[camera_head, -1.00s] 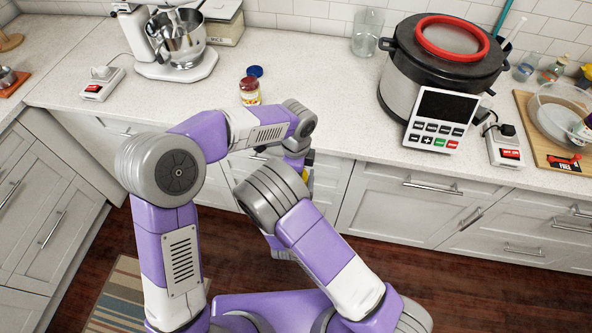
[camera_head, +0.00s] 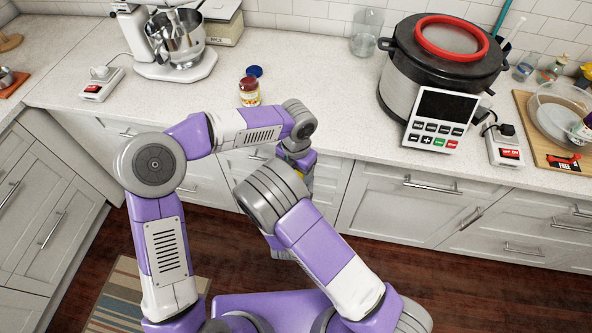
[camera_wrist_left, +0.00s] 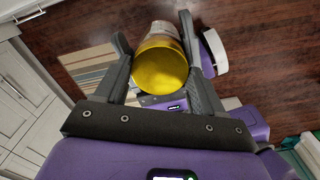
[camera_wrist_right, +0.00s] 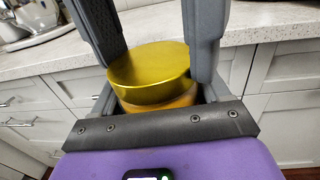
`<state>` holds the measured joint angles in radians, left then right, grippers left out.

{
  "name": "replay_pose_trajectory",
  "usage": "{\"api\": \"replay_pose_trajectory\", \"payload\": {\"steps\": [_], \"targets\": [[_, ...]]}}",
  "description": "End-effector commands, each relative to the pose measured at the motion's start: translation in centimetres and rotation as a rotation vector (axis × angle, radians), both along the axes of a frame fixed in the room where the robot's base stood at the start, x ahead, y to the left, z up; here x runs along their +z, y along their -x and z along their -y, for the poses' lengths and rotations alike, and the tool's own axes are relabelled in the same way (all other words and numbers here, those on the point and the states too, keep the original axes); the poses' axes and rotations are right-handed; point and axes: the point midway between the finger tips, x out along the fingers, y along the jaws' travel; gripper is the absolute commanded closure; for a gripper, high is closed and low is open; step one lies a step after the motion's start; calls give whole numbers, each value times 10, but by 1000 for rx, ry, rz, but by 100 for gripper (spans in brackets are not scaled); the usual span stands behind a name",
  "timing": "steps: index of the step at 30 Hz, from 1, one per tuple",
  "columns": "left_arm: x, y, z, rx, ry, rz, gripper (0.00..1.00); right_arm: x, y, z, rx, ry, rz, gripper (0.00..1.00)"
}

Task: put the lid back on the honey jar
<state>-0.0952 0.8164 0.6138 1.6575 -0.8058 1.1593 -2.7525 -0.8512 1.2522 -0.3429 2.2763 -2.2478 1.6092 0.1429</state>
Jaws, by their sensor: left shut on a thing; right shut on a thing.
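The honey jar (camera_wrist_right: 172,101) is amber and upright in the right wrist view, partly hidden by my right gripper. Its gold lid (camera_wrist_right: 150,72) is over the mouth with no clear gap; I cannot tell whether it is fully seated. In the left wrist view the lid (camera_wrist_left: 160,66) shows as a round gold disc between the fingers. My left gripper (camera_wrist_left: 157,48) comes from above and is shut on the lid. My right gripper (camera_wrist_right: 155,98) is shut on the jar below. In the head view my arms hide most of both grippers.
Jar and lid are held in front of the counter (camera_head: 320,115), above the floor.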

Motion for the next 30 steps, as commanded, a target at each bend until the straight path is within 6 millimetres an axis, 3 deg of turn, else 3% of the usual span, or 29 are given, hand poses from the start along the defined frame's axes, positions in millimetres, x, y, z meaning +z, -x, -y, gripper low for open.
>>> {"api": "replay_pose_trajectory", "payload": {"steps": [12,13,17,26,30], "targets": [[1,-1,0,-77,0,3,59,1,0,0,0,0,2,100],[1,-1,0,-77,0,3,27,1,0,0,0,0,2,100],[0,-1,0,-76,1,2,7,1,0,0,0,0,2,100],[1,0,0,-76,0,1,6,1,0,0,0,0,3,100],[12,-1,0,-75,0,3,6,1,0,0,0,0,4,100]]}}
